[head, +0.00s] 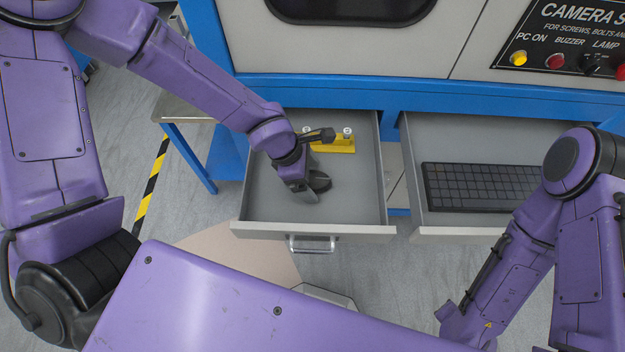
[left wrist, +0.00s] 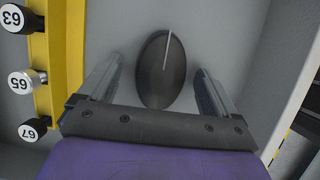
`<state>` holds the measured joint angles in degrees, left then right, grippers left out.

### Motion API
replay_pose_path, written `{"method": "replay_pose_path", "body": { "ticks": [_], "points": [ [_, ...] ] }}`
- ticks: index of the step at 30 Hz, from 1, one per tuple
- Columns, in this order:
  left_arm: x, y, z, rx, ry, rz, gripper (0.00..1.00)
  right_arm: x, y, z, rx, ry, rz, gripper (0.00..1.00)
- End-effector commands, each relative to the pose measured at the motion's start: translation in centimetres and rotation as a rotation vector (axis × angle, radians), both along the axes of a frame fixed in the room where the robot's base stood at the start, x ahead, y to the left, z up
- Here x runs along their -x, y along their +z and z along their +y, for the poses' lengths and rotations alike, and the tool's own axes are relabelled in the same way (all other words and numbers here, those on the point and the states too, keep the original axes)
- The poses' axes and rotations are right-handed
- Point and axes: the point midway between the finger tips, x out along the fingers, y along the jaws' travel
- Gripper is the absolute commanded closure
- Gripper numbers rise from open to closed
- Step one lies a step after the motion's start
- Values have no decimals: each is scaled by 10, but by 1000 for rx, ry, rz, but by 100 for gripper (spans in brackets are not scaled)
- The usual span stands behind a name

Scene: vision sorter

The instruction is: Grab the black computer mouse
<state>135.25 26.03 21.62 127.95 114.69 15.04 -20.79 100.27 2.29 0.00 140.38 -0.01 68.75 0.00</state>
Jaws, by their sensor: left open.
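The black computer mouse (left wrist: 160,72) lies on the floor of the open left drawer (head: 262,212). In the left wrist view it sits between the two open fingers of my left gripper (left wrist: 158,88), with a gap on each side. In the head view only part of the mouse (head: 321,182) shows beside my left gripper (head: 309,190), which reaches down into the drawer and hides the rest. My right arm shows at the right, but its gripper is not visible.
A yellow holder (head: 335,146) with numbered knobs (left wrist: 20,82) lies in the same drawer, beside the mouse. The right drawer (head: 412,165) is open and holds a black keyboard (head: 480,186). The drawer walls stand around my left gripper. A control panel (head: 575,45) is above.

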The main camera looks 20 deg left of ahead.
Motion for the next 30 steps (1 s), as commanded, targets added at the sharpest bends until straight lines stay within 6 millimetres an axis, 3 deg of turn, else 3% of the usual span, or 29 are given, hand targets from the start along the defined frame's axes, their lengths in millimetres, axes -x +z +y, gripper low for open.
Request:
{"method": "replay_pose_path", "body": {
  "ticks": [6, 8, 12, 22, 30],
  "points": [
    [0, -2, 0, 1, 1, -1, 8, 0, 0, 0, 0, 0, 0, 57],
    [0, -2, 0, 1, 1, -1, 25, 0, 0, 0, 0, 0, 0, 57],
    [0, -2, 0, 1, 1, -1, 69, 0, 0, 0, 0, 0, 0, 57],
    [-1, 7, 0, 3, 4, -2, 69, 0, 2, 0, 0, 0, 0, 57],
    [-1, 70, 0, 6, 5, -3, 69, 0, 11, 0, 0, 0, 0, 57]
  ]
}}
